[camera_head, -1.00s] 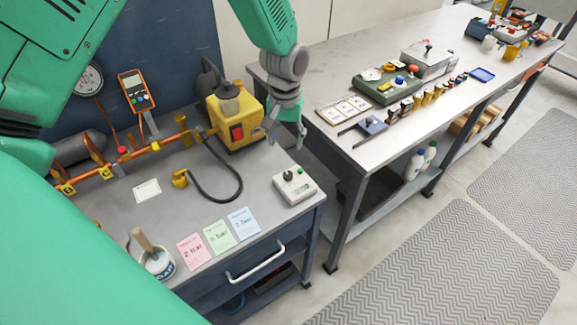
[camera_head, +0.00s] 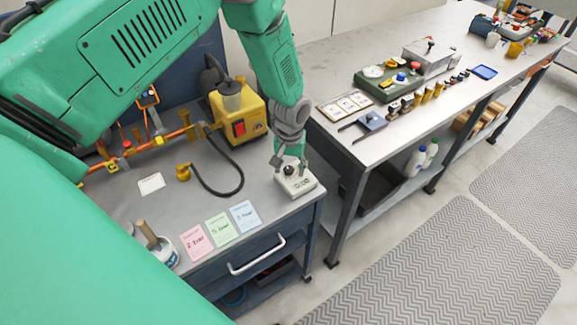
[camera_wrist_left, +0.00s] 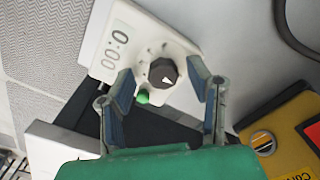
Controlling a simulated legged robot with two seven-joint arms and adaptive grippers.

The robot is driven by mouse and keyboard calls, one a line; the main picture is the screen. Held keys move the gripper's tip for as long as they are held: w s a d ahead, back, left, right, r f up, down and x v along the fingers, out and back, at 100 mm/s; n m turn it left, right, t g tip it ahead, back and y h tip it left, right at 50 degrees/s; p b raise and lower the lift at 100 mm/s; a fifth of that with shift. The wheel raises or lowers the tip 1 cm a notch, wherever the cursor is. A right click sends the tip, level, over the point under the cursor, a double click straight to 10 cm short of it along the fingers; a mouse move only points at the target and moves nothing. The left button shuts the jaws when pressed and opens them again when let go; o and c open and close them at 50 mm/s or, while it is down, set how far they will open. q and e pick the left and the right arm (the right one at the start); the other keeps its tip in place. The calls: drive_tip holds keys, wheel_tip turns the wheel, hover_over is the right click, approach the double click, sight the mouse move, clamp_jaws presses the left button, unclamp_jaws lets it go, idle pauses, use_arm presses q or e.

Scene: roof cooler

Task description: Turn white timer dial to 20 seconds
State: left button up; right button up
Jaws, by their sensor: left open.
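The white timer (camera_head: 298,182) sits at the right front corner of the grey bench. In the left wrist view the timer (camera_wrist_left: 128,38) shows a display reading 0:00, a dark round dial (camera_wrist_left: 163,73) with a white pointer mark, and a green button (camera_wrist_left: 142,97). My left gripper (camera_head: 287,165) is above the timer in the head view. In the left wrist view my left gripper (camera_wrist_left: 165,85) is open, with its two fingers on either side of the dial and a gap to it. Contact is not visible. My right gripper is not in view.
A yellow pump unit (camera_head: 238,118) with a black hose (camera_head: 238,185) stands behind the timer. Pink, green and blue cards (camera_head: 219,228) lie to its left. A second table (camera_head: 385,135) with tools stands to the right, across a gap.

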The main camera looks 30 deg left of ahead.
use_arm(q)
drive_tip(key=shift+d+r, duration=0.1)
drive_tip(key=shift+d, duration=0.15)
drive_tip(key=c, duration=0.5)
drive_tip(key=shift+d, duration=0.1)
clamp_jaws()
drive_tip(key=shift+s+a, duration=0.1)
drive_tip(key=shift+a, duration=0.65)
drive_tip(key=shift+d+m, duration=0.3)
drive_tip(key=shift+d, duration=0.2)
drive_tip(key=m, duration=0.2)
drive_tip(key=shift+a+m+b, duration=0.35)
drive_tip(key=shift+m, duration=0.05)
drive_tip(key=m, duration=0.3)
drive_tip(key=shift+d+m, duration=0.2)
drive_tip(key=shift+m, duration=0.1)
drive_tip(key=m, duration=0.3)
drive_tip(key=shift+a+m+b, duration=0.1)
drive_tip(key=shift+m+b, duration=0.2)
drive_tip(key=shift+b, duration=0.1)
drive_tip(key=m, duration=0.4)
drive_tip(key=shift+w+m, duration=0.2)
drive_tip(key=shift+m, duration=0.2)
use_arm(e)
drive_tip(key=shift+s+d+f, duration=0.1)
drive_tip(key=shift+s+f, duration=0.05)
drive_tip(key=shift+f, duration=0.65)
